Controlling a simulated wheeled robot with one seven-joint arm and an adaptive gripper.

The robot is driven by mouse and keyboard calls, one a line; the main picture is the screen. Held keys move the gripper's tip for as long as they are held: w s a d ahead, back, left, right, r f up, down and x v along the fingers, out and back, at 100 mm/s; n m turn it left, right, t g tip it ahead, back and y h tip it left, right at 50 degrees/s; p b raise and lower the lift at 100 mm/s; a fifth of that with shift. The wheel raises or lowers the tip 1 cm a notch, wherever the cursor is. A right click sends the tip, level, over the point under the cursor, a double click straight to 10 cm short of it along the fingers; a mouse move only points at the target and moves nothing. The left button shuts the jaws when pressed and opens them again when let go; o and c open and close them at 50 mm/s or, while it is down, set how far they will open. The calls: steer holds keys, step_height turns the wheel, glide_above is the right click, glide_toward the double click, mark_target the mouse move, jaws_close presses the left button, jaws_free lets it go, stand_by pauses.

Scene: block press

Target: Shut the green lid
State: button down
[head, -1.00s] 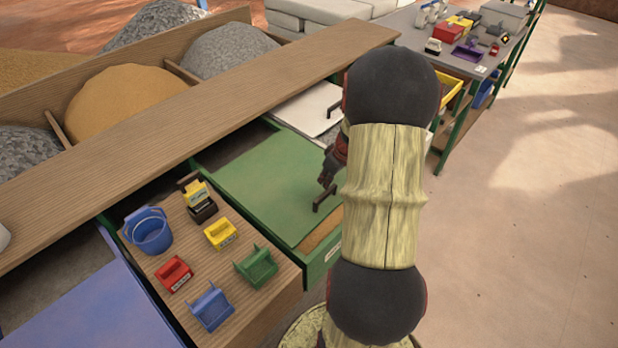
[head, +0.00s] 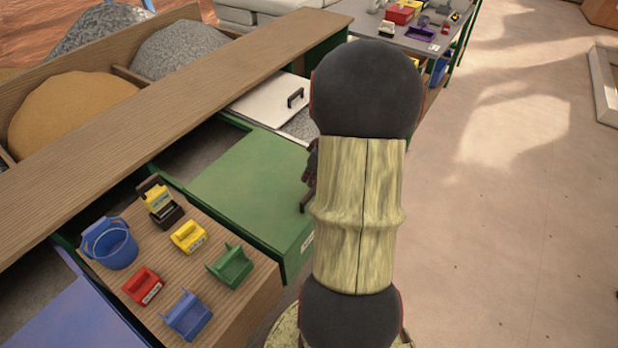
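The green lid (head: 245,185) lies flat on the green-walled bin in the middle of the head view. It reaches the bin's front wall, and no sand shows at that end. A dark gap shows behind its back edge, under the wooden shelf. The lid's dark handle (head: 306,201) stands near its front right part, partly hidden by my arm. My gripper (head: 311,172) is a small dark red and black shape at the handle. My arm hides most of it, so I cannot tell whether its fingers are open or whether they touch the handle.
A wooden board (head: 225,285) left of the bin holds a blue bucket (head: 110,243) and several small coloured scoops. A white lid (head: 270,98) lies on the bin behind. A long wooden shelf (head: 190,95) runs along the back.

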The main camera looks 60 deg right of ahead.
steer(key=shift+w+a+f, duration=0.1)
steer(key=shift+w+f, duration=0.05)
steer(key=shift+w, duration=0.25)
steer(key=w, duration=0.3)
steer(key=shift+w, duration=0.2)
steer(key=p+v, duration=0.3)
steer(key=v, duration=0.7)
steer(key=shift+d, duration=0.25)
steer(key=shift+s, duration=0.1)
steer(key=s+a+r, duration=0.1)
steer(key=a+r, duration=0.4)
steer(key=a, duration=0.8)
steer(key=s+a+r+t, duration=0.1)
steer(key=a+r, duration=0.4)
steer(key=a, duration=0.8)
steer(key=s+a+r, duration=0.1)
steer(key=a+r, duration=0.4)
steer(key=a, duration=0.9)
steer(key=shift+r+n+t, duration=0.3)
steer(key=shift+r+t, duration=0.1)
